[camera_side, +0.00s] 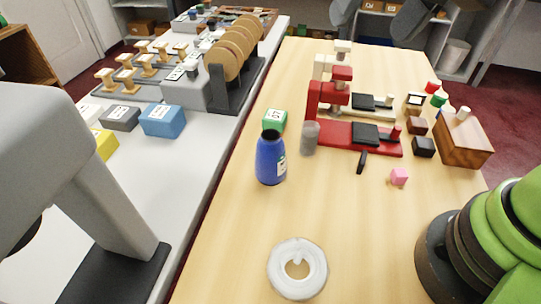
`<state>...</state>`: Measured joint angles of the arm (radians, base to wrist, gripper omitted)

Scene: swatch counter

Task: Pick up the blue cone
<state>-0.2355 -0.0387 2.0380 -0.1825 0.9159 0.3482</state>
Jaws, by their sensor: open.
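I see no clear blue cone. The nearest match is a blue bottle-shaped thing (270,162) with a dark cap and a pale label. It stands upright on the wooden table, left of the middle. A green block (274,119) with a white label is just behind it, and a grey translucent cylinder (310,138) stands to its right. A small blue bit (438,114) shows at the far right beside the wooden block, too hidden to tell its shape. My gripper is not in view.
A red press-like device (335,135) stands behind right. A large grey arm-shaped thing (75,150) fills the left. The table's front middle is mostly clear.

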